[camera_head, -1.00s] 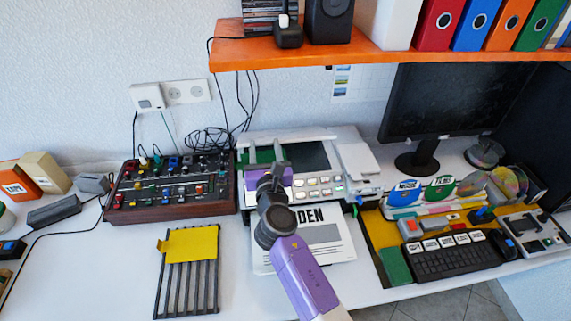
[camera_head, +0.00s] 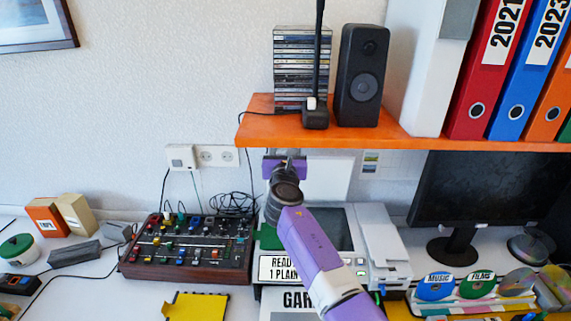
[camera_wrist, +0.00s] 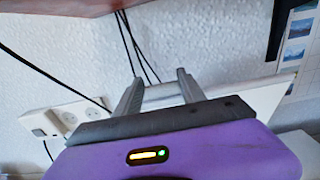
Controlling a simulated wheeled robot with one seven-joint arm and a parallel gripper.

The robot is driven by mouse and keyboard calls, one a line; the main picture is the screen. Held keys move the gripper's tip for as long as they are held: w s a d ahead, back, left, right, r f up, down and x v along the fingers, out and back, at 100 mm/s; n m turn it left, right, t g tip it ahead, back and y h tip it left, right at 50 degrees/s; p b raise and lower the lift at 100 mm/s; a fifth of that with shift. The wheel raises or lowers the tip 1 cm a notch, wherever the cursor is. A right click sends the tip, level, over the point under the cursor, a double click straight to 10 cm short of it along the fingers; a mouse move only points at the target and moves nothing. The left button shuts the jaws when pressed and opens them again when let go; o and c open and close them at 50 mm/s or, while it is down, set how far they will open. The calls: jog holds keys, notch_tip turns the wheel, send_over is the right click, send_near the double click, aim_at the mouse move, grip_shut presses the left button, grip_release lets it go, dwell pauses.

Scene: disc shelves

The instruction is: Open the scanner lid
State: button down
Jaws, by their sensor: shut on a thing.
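The scanner (camera_head: 374,262) is a white machine on the desk below the orange shelf, with a dark glass bed. Its lid (camera_head: 330,178) is a white panel standing up at the back of the bed, near the wall. My gripper (camera_head: 285,153) is at the lid's upper left, just under the shelf. In the wrist view, my gripper (camera_wrist: 158,84) has its two grey fingers on the lid's white edge (camera_wrist: 240,90). My arm hides part of the scanner's bed and front.
The orange shelf (camera_head: 420,147) hangs close above my gripper and carries a speaker (camera_head: 361,78), discs and binders. A mixer (camera_head: 190,248) stands left of the scanner and a dark monitor (camera_head: 480,190) right. Cables and sockets (camera_head: 218,156) are on the wall.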

jog(key=shift+w+r, duration=0.45)
jog(key=shift+w, duration=0.2)
jog(key=shift+w+r, duration=0.45)
jog(key=shift+w, duration=0.15)
jog(key=c, duration=0.7)
grip_release()
jog(key=shift+s+f, duration=0.1)
jog(key=shift+f, duration=0.15)
jog(key=shift+s, duration=0.1)
jog(key=shift+s+f, duration=0.1)
jog(key=shift+s, duration=0.1)
jog(key=shift+s+p, duration=1.5)
jog(key=shift+s, duration=2.1)
